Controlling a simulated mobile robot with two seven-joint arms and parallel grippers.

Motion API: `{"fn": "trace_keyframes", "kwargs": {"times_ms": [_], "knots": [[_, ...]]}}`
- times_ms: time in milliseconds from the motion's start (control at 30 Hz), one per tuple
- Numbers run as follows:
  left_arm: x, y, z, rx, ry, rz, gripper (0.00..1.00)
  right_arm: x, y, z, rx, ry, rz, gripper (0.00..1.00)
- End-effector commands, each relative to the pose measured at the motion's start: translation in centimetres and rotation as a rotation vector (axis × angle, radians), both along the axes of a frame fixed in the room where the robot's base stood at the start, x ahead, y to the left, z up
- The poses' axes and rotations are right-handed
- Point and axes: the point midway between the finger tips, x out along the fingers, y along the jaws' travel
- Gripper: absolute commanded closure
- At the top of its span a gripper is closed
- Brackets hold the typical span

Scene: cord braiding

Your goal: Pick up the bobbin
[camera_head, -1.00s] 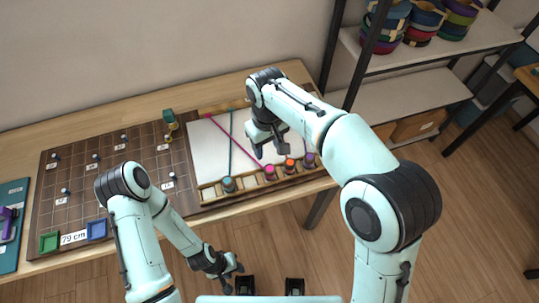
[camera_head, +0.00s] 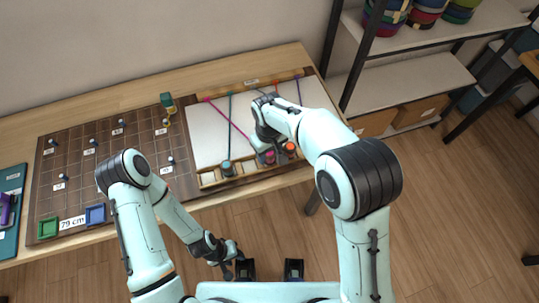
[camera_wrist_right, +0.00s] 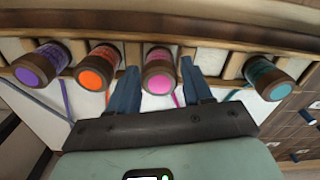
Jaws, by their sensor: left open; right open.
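Several bobbins sit in the slotted wooden rack (camera_head: 208,180) along the board's front edge. The pink bobbin (camera_wrist_right: 158,74) lies between my right gripper's fingers in the right wrist view; it also shows in the head view (camera_head: 269,158). My right gripper (camera_wrist_right: 159,66) is open, one finger on each side of it; I cannot tell whether they touch it. The orange bobbin (camera_wrist_right: 98,68) and purple bobbin (camera_wrist_right: 40,66) are to the left in the wrist view, the teal bobbin (camera_wrist_right: 268,78) to the right. My left gripper (camera_head: 234,252) is open and empty, away from the table.
A white board (camera_head: 208,135) carries crossing coloured cords. A dark grid board (camera_head: 90,185) with pegs, a green tray (camera_head: 48,227) and a blue tray (camera_head: 95,214) is at the left. Shelves (camera_head: 405,85) stand at the right.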

Motion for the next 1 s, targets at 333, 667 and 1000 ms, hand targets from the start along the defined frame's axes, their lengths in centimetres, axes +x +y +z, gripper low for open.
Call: {"fn": "trace_keyframes", "kwargs": {"times_ms": [333, 667, 1000], "knots": [[0.0, 0.0, 0.0, 0.0, 0.0, 0.0, 0.57, 0.0, 0.0, -0.5, 0.001, -0.001, 0.0, 0.7], [0.0, 0.0, 0.0, 0.0, 0.0, 0.0, 0.57, 0.0, 0.0, -0.4, 0.001, -0.002, 0.0, 0.94], [0.1, 0.0, 0.3, 0.0, -0.001, 0.0, 0.57, 0.1, 0.1, 2.0, 0.003, -0.004, 0.001, 0.94]]}}
